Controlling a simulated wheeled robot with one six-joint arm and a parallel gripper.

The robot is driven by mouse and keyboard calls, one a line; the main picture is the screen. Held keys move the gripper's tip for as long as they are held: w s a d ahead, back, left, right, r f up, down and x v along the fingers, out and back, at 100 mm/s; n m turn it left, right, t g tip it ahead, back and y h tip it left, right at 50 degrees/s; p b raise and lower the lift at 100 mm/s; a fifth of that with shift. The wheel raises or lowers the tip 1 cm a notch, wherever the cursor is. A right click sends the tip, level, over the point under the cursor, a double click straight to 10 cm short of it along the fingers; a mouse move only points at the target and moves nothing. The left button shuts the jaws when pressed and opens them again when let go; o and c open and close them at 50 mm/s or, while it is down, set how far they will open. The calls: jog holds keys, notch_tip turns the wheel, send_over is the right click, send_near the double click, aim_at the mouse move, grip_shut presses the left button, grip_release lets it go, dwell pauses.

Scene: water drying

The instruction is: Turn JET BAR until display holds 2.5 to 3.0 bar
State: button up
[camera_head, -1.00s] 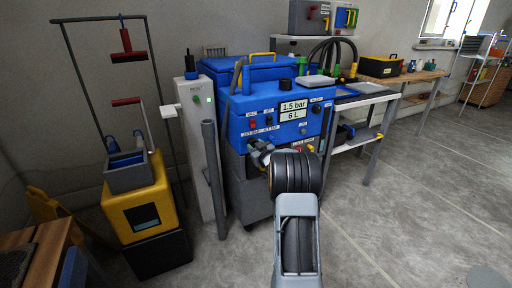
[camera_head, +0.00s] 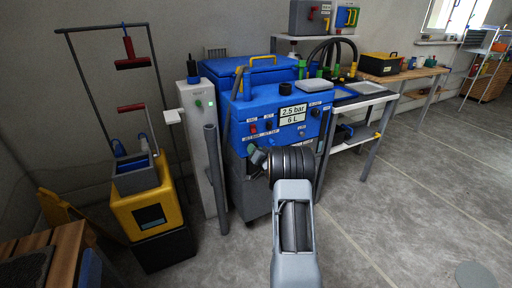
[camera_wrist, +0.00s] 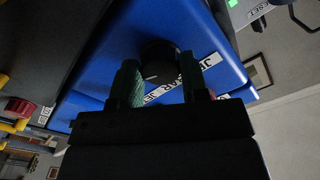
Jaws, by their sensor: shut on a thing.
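The blue machine (camera_head: 262,112) stands in the middle of the head view. Its display (camera_head: 292,114) reads 2.5 bar above 6 L. In the wrist view, the black JET BAR knob (camera_wrist: 159,62) with a white pointer line sits on the blue panel, its label (camera_wrist: 203,66) partly covered. My gripper (camera_wrist: 160,82) has its two green fingers on either side of the knob, shut on it. In the head view my gripper (camera_head: 258,157) is at the panel's lower left, and my arm hides part of the front.
A grey post with a green button (camera_head: 197,103) stands left of the machine. A shelf table (camera_head: 365,103) with hoses is close on the right.

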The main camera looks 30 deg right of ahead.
jog(key=m+p, duration=0.3)
jog(key=m, duration=0.3)
jog(key=shift+r, duration=0.1)
jog(key=shift+m, duration=0.4)
dwell(0.3)
jog(key=o, duration=0.9)
jog(key=shift+o, duration=0.2)
jog(key=shift+s, duration=0.1)
jog(key=s+a+p, duration=0.2)
jog(key=s, duration=1.1)
jog(key=shift+s, duration=0.25)
